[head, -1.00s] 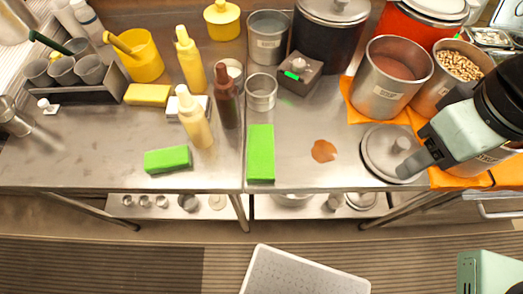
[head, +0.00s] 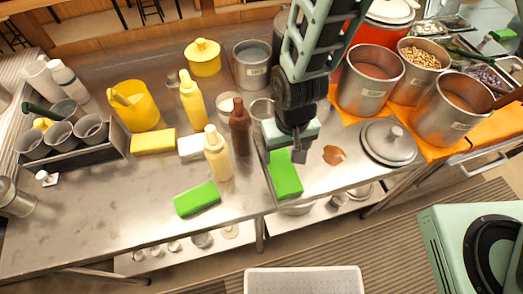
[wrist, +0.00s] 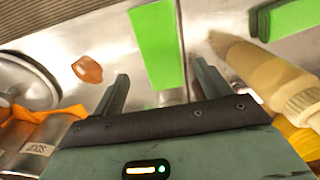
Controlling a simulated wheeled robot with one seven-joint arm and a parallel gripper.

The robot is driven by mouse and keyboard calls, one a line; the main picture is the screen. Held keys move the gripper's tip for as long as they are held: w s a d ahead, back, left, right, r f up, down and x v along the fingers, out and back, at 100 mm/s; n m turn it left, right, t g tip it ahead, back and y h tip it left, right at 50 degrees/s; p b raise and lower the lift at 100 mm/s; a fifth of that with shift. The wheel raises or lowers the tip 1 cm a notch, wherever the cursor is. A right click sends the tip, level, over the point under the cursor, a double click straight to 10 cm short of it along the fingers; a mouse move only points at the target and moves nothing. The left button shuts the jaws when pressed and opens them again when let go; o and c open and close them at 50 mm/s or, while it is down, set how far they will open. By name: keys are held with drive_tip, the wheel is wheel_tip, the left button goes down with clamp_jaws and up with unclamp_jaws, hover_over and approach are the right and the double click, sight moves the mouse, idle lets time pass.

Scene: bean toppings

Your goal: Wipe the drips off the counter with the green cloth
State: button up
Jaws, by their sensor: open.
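A flat bright green cloth (head: 286,174) lies on the steel counter along the seam between its two sections; it also shows in the wrist view (wrist: 158,42). A brown-orange drip (head: 334,155) is on the counter just right of the cloth, and it shows left of the cloth in the wrist view (wrist: 87,69). My gripper (head: 299,153) is above the counter at the far end of the cloth. In the wrist view its two fingers (wrist: 162,88) are spread apart with nothing between them. The gripper hides part of the counter around the cloth's far end.
A thicker green block (head: 197,199) lies left of the cloth. Squeeze bottles, including a pale yellow one (head: 218,156) and a brown one (head: 240,128), stand left of my gripper. A metal lid (head: 389,142) lies right of the drip. Tall pots (head: 369,80) stand behind on orange cloths.

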sight(282, 168)
drive_tip(key=shift+w+a+f, duration=0.1)
drive_tip(key=shift+a+f, duration=0.1)
drive_tip(key=shift+f, duration=0.4)
wheel_tip(282, 168, down, 4)
drive_tip(key=b, duration=0.4)
drive_tip(key=shift+f+b, duration=0.15)
drive_tip(key=shift+b, duration=0.15)
drive_tip(key=shift+f+b, duration=0.6)
drive_tip(key=shift+f, duration=0.6)
drive_tip(key=c, duration=0.7)
drive_tip(key=shift+r+p, duration=2.35)
drive_tip(key=shift+r, duration=0.2)
drive_tip(key=shift+c, duration=0.2)
drive_tip(key=shift+o, duration=0.3)
